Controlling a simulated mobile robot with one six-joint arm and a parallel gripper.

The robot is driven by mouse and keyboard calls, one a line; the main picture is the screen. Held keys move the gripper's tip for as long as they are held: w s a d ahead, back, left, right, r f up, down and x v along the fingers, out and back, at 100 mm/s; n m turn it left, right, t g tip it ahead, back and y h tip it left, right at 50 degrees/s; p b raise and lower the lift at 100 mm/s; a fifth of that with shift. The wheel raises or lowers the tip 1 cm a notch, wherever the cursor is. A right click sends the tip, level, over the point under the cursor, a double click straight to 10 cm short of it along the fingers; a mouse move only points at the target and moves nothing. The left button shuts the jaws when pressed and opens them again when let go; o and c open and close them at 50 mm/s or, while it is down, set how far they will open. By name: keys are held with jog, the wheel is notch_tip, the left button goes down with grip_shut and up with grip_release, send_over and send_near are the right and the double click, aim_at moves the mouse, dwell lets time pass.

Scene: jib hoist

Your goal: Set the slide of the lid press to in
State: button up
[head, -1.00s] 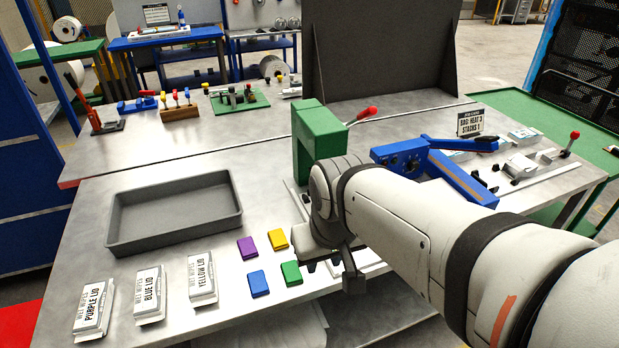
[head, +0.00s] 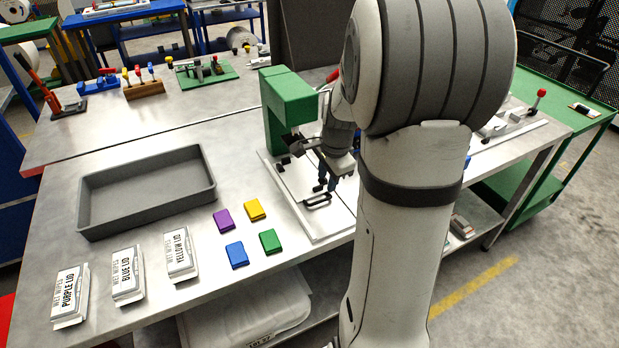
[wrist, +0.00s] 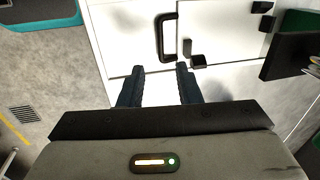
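The lid press (head: 290,98) is a green frame with a red-tipped lever, standing on a white base plate. Its slide (wrist: 135,32) is a white plate with a black bar handle. The handle (head: 317,200) lies toward the table's front edge, out in front of the green frame. In the wrist view the handle (wrist: 166,38) is just beyond my fingertips, a little right of the middle between them. My gripper (wrist: 160,68) is open and empty; in the head view my gripper (head: 326,184) is close by the handle. Contact with it cannot be told.
Purple, yellow, blue and green lids (head: 269,241) lie left of the press. A grey tray (head: 150,190) and three wipes packs (head: 127,274) are farther left. Black blocks (wrist: 199,60) are near the handle. My arm hides the table's right part.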

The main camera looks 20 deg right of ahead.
aim_at(324, 199)
jog(key=f, duration=0.2)
jog(key=w+f, duration=0.1)
jog(key=f, duration=0.5)
jog(key=shift+w+d, duration=0.2)
jog(key=shift+w, duration=0.15)
grip_shut()
